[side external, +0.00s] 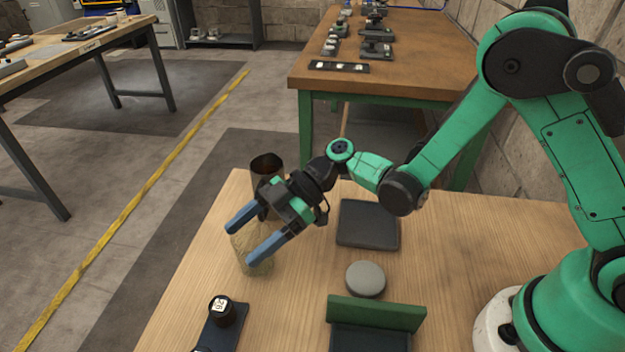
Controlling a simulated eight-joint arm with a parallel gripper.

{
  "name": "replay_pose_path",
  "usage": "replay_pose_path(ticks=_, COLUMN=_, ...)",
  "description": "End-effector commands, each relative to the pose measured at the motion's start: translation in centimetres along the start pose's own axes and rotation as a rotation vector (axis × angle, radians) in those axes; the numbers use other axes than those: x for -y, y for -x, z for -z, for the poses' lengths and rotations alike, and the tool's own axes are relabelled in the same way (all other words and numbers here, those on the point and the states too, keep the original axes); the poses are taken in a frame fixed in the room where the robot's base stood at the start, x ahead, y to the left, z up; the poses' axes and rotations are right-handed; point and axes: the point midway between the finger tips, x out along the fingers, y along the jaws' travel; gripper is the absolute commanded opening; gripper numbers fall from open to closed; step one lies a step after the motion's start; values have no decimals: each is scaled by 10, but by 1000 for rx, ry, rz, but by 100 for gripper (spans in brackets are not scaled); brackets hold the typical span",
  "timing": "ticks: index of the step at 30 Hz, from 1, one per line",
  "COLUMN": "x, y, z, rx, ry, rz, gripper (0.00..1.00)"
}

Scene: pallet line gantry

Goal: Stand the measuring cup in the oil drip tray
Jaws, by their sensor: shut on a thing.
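The measuring cup appears to be the clear, yellowish see-through vessel (250,237) at the left of the wooden table in the side external view. My gripper (243,243) reaches down to it from the upper right, with one blue finger on each side, and is shut on it. The fingers hide part of the cup. It looks upright; I cannot tell whether its base touches the table. The oil drip tray looks to be the dark, shallow square tray (368,224) to the right of my gripper. It looks empty.
A dark brown open cylinder (267,165) stands just behind my gripper. A round grey disc (365,279) lies in front of the tray. Bare tabletop lies between cup and disc.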

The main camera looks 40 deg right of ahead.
Motion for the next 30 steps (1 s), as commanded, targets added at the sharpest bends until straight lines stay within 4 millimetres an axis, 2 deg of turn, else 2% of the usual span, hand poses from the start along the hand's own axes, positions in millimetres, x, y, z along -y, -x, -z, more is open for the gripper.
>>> replay_pose_path(ticks=4, x=0, y=-4, z=-10, rx=0, ry=0, rz=0, gripper=19)
replay_pose_path(ticks=14, x=0, y=-5, z=-12, rx=0, ry=0, rz=0, gripper=19)
replay_pose_path(ticks=15, x=0, y=-5, z=-12, rx=0, ry=0, rz=0, gripper=80)
replay_pose_path(ticks=17, x=0, y=-5, z=-12, rx=0, ry=0, rz=0, gripper=97)
replay_pose_path(ticks=18, x=0, y=-5, z=-12, rx=0, ry=0, rz=0, gripper=100)
replay_pose_path(ticks=27, x=0, y=-6, z=-14, rx=0, ry=0, rz=0, gripper=100)
replay_pose_path(ticks=30, x=0, y=7, z=-14, rx=0, ry=-1, rz=-3, gripper=100)
